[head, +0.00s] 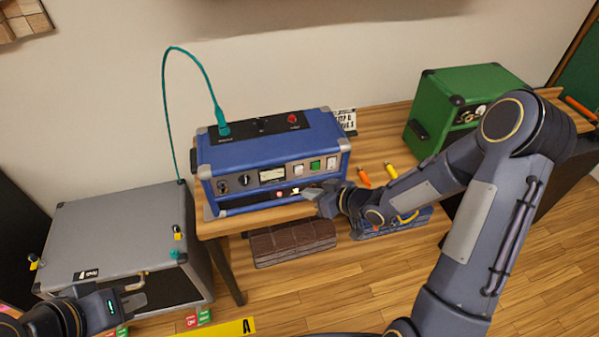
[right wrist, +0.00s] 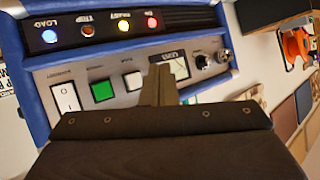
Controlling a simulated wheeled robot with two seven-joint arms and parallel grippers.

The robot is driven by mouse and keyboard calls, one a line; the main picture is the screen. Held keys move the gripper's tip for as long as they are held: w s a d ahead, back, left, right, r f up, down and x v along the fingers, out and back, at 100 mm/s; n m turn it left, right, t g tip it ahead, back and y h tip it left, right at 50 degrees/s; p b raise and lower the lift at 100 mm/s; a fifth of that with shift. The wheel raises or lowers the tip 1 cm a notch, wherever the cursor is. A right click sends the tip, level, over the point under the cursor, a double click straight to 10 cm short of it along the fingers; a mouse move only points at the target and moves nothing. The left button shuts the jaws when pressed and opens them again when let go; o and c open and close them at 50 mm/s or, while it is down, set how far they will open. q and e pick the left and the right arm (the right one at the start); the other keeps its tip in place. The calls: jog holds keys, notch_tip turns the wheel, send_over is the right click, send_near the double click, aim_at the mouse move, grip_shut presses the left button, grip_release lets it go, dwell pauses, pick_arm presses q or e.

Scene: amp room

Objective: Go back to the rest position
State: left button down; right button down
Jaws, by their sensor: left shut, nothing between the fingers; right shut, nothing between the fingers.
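My right gripper (head: 312,194) is shut and empty, close in front of the lower front panel of the blue amp (head: 228,157). In the right wrist view the shut fingers (right wrist: 158,85) stand before the amp's panel, with a white rocker switch (right wrist: 66,97), a green button (right wrist: 102,91), a meter (right wrist: 173,64) and a row of lamps (right wrist: 88,31). I cannot tell whether the fingertips touch the panel. My left gripper (head: 134,294) is shut and empty, low at the left, in front of the grey cabinet.
The blue amp stands on a wooden table (head: 375,150). A teal cable (head: 188,52) arches from its top to the grey cabinet (head: 115,232). A green amp (head: 462,102) stands at right, behind my right arm. A brown block (head: 292,243) lies below the table's front edge. Orange and yellow plugs (head: 364,178) lie beside the gripper.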

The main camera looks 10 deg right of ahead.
dwell(0.4)
jog(key=s+d+r+m+g+h, duration=0.1)
jog(key=s+d+r+m+h, duration=0.3)
jog(key=s+d+r+h, duration=0.5)
jog(key=s+a+r+m+g+y, duration=0.1)
jog(key=s+a+r+y, duration=0.1)
jog(key=s, duration=0.6)
jog(key=s+a+r+m+g+y, duration=0.1)
jog(key=s+r, duration=0.3)
jog(key=s, duration=0.4)
jog(key=shift+s+a+r+m+g+y, duration=0.35)
jog(key=shift+a+y, duration=0.2)
jog(key=shift+y, duration=0.35)
